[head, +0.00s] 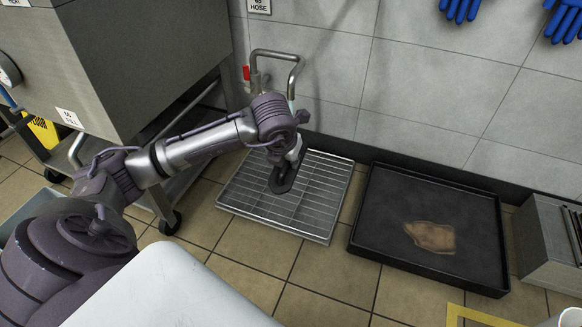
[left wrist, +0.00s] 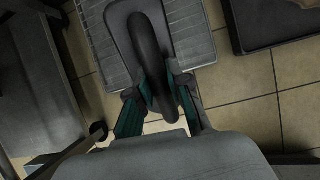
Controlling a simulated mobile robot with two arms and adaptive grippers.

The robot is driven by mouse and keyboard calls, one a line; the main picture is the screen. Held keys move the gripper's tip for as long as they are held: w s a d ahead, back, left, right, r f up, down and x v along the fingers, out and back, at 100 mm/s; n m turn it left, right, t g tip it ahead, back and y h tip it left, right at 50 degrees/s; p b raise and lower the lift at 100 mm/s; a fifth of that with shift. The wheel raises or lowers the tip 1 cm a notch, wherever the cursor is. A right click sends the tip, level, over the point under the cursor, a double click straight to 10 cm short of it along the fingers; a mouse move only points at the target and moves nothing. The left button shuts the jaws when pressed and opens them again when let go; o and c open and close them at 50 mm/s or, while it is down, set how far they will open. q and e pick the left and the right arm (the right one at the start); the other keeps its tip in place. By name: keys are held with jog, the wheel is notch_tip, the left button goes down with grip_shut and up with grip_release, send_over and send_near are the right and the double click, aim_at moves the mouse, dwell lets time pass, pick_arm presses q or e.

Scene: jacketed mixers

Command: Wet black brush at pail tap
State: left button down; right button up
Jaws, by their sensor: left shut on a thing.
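The black brush (head: 283,180) hangs below my left gripper (head: 296,150), over a metal floor grate (head: 318,222). In the left wrist view the brush (left wrist: 118,22) shows a dark flat block with a thick curved black handle. My left gripper (left wrist: 158,90) has its fingers on either side of this handle and is shut on it. The tap (head: 277,54) is a bent steel pipe on the wall with a red handle (head: 246,73). Its spout comes down just behind my left wrist, which partly hides the area below it. My right gripper is not in view.
A black tray (head: 385,240) with a brown patch (head: 431,236) lies right of the grate. A steel box (head: 545,250) stands beyond it. A large wheeled steel machine (head: 150,60) stands at left, close to my arm. Tiled floor (head: 330,278) in front is clear.

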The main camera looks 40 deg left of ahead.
pick_arm(q)
jog(key=w+a+b, duration=0.1)
jog(key=w+a, duration=0.1)
jog(key=w+a+f+b, duration=0.1)
jog(key=w+a, duration=0.1)
jog(key=shift+w+f, duration=0.2)
jog(key=shift+w, duration=0.1)
jog(key=shift+w+a+f+b, duration=0.2)
jog(key=shift+w+a, duration=0.55)
jog(key=shift+w, duration=0.15)
jog(key=shift+w+a+f+b, duration=0.2)
jog(key=shift+w+a, duration=0.55)
jog(key=shift+w, duration=0.15)
